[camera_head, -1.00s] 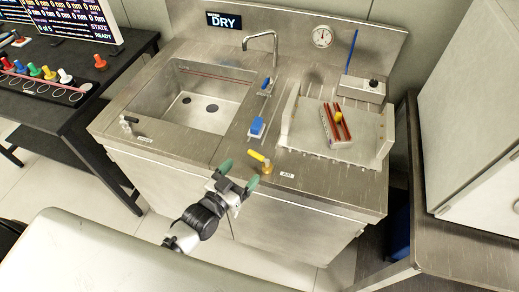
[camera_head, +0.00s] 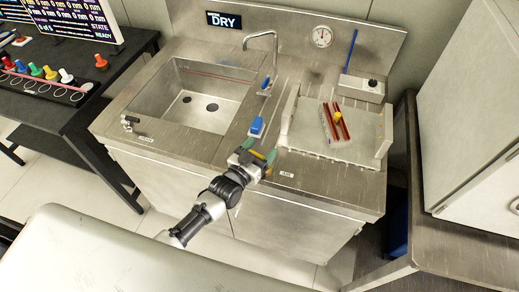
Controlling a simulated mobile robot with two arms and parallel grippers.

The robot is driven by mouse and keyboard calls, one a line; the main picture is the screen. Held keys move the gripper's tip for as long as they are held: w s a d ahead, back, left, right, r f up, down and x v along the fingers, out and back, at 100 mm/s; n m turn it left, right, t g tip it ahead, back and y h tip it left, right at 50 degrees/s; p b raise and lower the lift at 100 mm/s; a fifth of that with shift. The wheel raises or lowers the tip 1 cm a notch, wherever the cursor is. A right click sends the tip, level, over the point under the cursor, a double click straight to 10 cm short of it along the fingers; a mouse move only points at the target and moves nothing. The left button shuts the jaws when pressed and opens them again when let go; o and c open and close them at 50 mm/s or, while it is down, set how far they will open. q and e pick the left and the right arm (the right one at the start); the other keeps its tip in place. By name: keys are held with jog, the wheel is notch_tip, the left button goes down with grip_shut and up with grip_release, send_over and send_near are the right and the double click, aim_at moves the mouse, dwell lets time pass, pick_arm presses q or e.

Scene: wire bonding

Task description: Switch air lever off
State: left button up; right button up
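The air lever (camera_head: 258,155) has a yellow handle and stands at the front edge of the steel sink counter, left of the small AIR label (camera_head: 286,174). My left gripper (camera_head: 260,150) is at the lever, with one green fingertip on each side of the yellow handle. The fingers look apart, and I cannot tell whether either touches the handle. The gripper hides the lever's base and most of its body. My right gripper is not in view.
A blue-handled lever (camera_head: 257,126) stands just behind the gripper. The sink basin (camera_head: 180,115) with its faucet (camera_head: 274,45) is to the left. A tray (camera_head: 357,148) with red strips is to the right. A gauge (camera_head: 322,37) is on the backsplash.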

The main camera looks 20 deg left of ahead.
pick_arm(q)
jog(key=c, duration=0.6)
jog(key=shift+s+r+n+y+p, duration=0.15)
jog(key=shift+n+y+p, duration=0.35)
jog(key=shift+y+p, duration=0.1)
jog(key=shift+c, duration=0.2)
jog(key=shift+s+a+n+t+y+p, duration=0.15)
jog(key=shift+n+y+p, duration=0.15)
jog(key=shift+y, duration=0.25)
jog(key=shift+s+a+n+t+y+p, duration=0.15)
jog(key=shift+n+y, duration=0.15)
jog(key=shift+y, duration=0.25)
jog(key=shift+a+n+y, duration=0.1)
jog(key=shift+n+y, duration=0.5)
jog(key=shift+y, duration=0.3)
jog(key=o, duration=0.9)
jog(key=shift+s, duration=0.1)
jog(key=shift+f, duration=0.2)
jog(key=s+b, duration=0.1)
jog(key=s, duration=0.9)
jog(key=shift+s+a, duration=0.1)
jog(key=shift+s, duration=0.3)
